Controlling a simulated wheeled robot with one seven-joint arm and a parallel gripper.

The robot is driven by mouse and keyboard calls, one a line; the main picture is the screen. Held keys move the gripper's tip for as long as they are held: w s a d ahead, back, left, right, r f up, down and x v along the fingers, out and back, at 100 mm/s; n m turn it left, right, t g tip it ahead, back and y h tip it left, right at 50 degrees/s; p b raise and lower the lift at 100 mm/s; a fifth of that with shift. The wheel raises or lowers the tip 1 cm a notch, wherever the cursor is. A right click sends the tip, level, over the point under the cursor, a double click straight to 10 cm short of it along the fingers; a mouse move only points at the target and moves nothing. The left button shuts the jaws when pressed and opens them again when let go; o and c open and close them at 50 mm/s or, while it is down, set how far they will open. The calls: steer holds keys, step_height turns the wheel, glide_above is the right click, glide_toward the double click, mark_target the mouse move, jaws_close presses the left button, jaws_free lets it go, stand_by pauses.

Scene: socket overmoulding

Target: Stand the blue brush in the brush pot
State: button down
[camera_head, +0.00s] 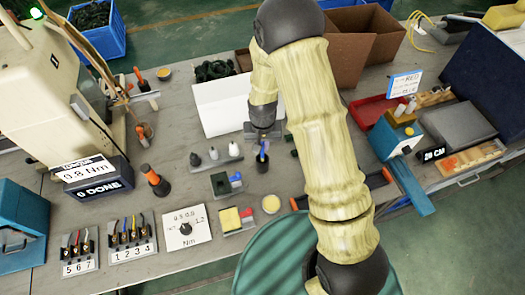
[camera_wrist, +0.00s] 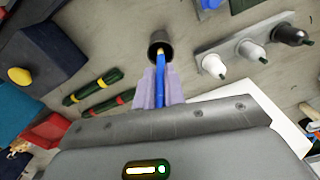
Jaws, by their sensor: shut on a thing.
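My gripper (camera_head: 262,139) points down over the work table and is shut on the blue brush (camera_head: 262,148). In the wrist view the pale fingers (camera_wrist: 159,89) close around the blue handle (camera_wrist: 160,82), whose yellowish end reaches the mouth of the dark brush pot (camera_wrist: 159,39). The brush pot (camera_head: 262,166) stands upright on the table directly under my gripper in the head view. I cannot tell whether the brush end is inside the pot or just above its rim.
A grey rack of small nozzled bottles (camera_head: 215,157) stands left of the pot. A white sheet or box (camera_head: 222,106) lies behind.

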mark_target(262, 153)
steer(key=shift+f+p, duration=0.45)
steer(key=shift+f, duration=1.6)
steer(key=shift+f, duration=0.2)
steer(key=c, duration=1.5)
jaws_free()
step_height(262, 153, up, 12)
steer(key=shift+r+b, duration=0.2)
steer(key=shift+b, duration=1.05)
